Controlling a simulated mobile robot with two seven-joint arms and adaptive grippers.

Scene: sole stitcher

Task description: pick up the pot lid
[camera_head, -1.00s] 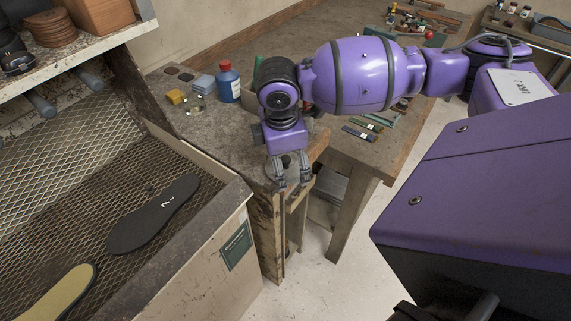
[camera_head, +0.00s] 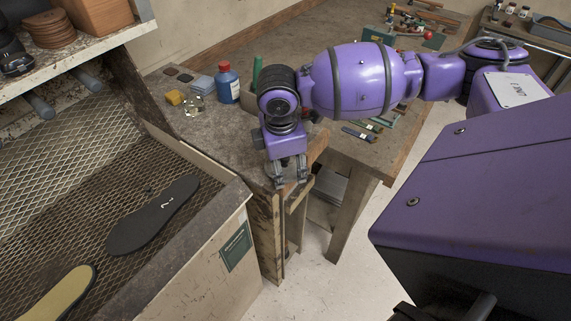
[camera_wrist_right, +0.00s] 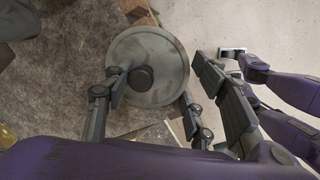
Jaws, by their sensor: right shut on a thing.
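The pot lid (camera_wrist_right: 168,68) is a round, worn grey disc with a dark round knob (camera_wrist_right: 142,78). In the right wrist view it lies flat below my right gripper (camera_wrist_right: 150,92), near the bench edge. One finger is close beside the knob and the other is over the rim side. My right gripper is shut on the lid; the exact contact is hard to see. In the head view my right gripper (camera_head: 291,182) points down at the bench's front corner, and the lid is mostly hidden behind it. My left gripper is not in view.
A mesh-bottomed bin with a dark sole (camera_head: 150,216) is at the left. Open floor (camera_head: 325,285) lies beyond the bench edge.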

